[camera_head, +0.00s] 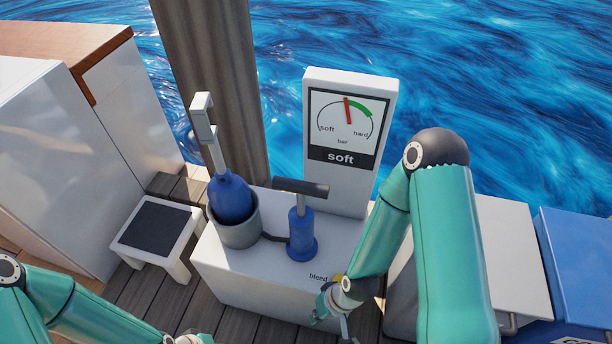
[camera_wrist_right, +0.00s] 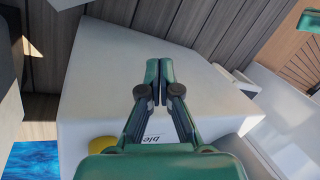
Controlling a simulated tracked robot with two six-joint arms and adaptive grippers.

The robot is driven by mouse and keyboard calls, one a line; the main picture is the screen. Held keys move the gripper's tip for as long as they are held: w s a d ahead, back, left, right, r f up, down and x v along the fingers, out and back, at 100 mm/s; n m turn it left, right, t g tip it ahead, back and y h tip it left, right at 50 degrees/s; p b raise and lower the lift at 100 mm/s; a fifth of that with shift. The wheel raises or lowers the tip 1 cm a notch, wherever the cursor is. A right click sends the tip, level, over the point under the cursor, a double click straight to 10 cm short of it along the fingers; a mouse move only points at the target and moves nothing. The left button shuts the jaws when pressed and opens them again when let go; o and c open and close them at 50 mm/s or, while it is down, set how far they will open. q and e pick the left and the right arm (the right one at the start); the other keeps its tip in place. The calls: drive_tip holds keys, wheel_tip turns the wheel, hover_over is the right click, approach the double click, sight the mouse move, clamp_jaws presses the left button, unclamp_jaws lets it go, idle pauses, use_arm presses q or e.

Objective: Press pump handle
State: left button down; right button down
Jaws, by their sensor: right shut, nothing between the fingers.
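The blue pump (camera_head: 301,238) stands upright on a white bench, with its dark T-shaped handle (camera_head: 301,187) above the cylinder. A gauge board (camera_head: 344,135) behind it reads "soft", its red needle near upright at the start of the green arc. My right gripper (camera_head: 335,318) is low at the bench's front right edge, apart from the pump. In the right wrist view its two fingers (camera_wrist_right: 158,80) are together and empty above the white surface. My left arm shows at the lower left; its fingertips are not clearly seen.
A grey cup (camera_head: 238,235) holding a blue float-like object (camera_head: 230,198) stands left of the pump. A yellow bleed button (camera_head: 337,278) is near my right forearm. A small stool (camera_head: 158,232) is at left. A blue box (camera_head: 580,265) is at right.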

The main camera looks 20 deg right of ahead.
drive_tip(key=w+r+n+t+y+p, duration=0.15)
drive_tip(key=w+r+n+p, duration=0.35)
drive_tip(key=r, duration=0.5)
drive_tip(key=w+r+n+t+y+p, duration=0.1)
drive_tip(key=w+r+n+t+p, duration=0.15)
drive_tip(key=r+n+p, duration=0.4)
drive_tip(key=w+d+r+p, duration=0.1)
drive_tip(key=d+r+p, duration=0.1)
drive_tip(key=r+p, duration=0.4)
drive_tip(key=w+d+r+n+t+p, duration=0.1)
drive_tip(key=w+d+r+p, duration=0.1)
drive_tip(key=r+p, duration=0.4)
drive_tip(key=w+d+r+n+p, duration=0.1)
drive_tip(key=d+r+p, duration=0.3)
drive_tip(key=r, duration=1)
drive_tip(key=shift+w+d+r+t+p, duration=0.2)
drive_tip(key=shift+w+t+p, duration=0.2)
drive_tip(key=shift+p, duration=0.65)
drive_tip(key=shift+f, duration=0.1)
